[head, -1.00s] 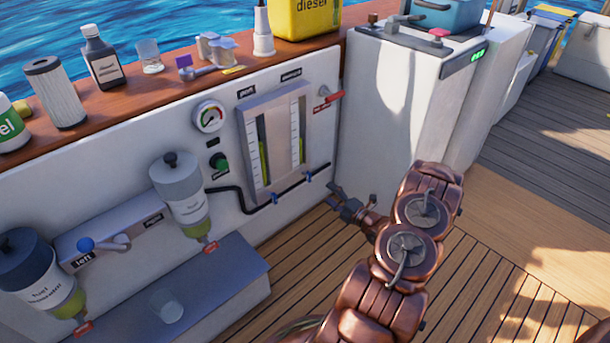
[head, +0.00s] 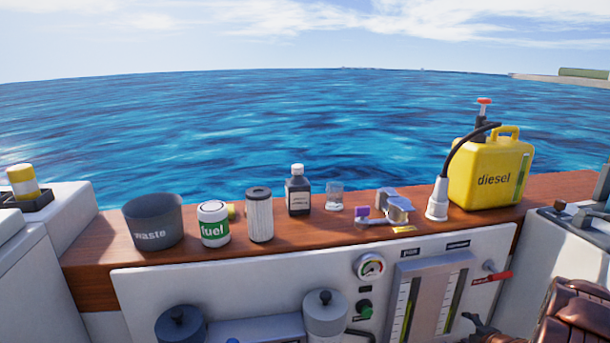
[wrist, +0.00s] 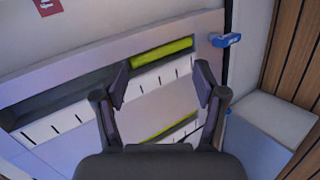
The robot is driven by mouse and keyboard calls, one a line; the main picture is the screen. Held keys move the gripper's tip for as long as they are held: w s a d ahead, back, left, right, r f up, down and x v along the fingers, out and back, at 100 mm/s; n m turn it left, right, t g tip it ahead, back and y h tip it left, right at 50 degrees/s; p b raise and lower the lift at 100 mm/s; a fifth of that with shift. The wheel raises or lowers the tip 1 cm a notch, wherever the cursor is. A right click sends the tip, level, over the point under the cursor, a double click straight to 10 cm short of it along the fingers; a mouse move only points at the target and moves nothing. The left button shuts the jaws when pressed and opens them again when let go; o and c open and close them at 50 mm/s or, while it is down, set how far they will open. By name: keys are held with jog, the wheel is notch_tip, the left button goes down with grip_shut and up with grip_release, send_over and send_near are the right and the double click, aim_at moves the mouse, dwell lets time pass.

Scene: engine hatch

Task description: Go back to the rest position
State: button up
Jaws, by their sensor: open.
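My gripper (wrist: 161,85) is open and empty in the wrist view. Its two fingers stand apart in front of the sight-gauge panel (wrist: 75,105) with yellow-green fluid tubes. A blue valve handle (wrist: 226,40) shows to the right of the fingers. In the head view my copper-coloured arm is at the lower right corner, and part of the gripper shows low beside the gauge panel (head: 424,296); its fingertips are not clear there.
A red lever (head: 492,279) sticks out near the arm. White cabinets stand at both sides.

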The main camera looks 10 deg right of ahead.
jog(key=s+a+r+m+g+h+p, duration=0.1)
jog(key=s+a+r+m+g+p, duration=0.2)
jog(key=a+r+p, duration=0.8)
jog(key=s+a+r+m+g+h+p, duration=0.15)
jog(key=a+r+m+g, duration=0.3)
jog(key=r, duration=1.45)
jog(key=s+a+r+m+g+y+p, duration=0.2)
jog(key=s+a+r+p, duration=0.5)
jog(key=s+a+r, duration=0.4)
jog(key=s+a+r+m+g+y+p, duration=0.2)
jog(key=s+a+r+p, duration=0.6)
jog(key=s+a, duration=1)
jog(key=shift+s+a+r+m+g, duration=0.15)
jog(key=shift+s+r+m+g, duration=0.8)
jog(key=shift+r+m, duration=0.85)
jog(key=shift+w+y, duration=0.15)
jog(key=shift+y, duration=0.1)
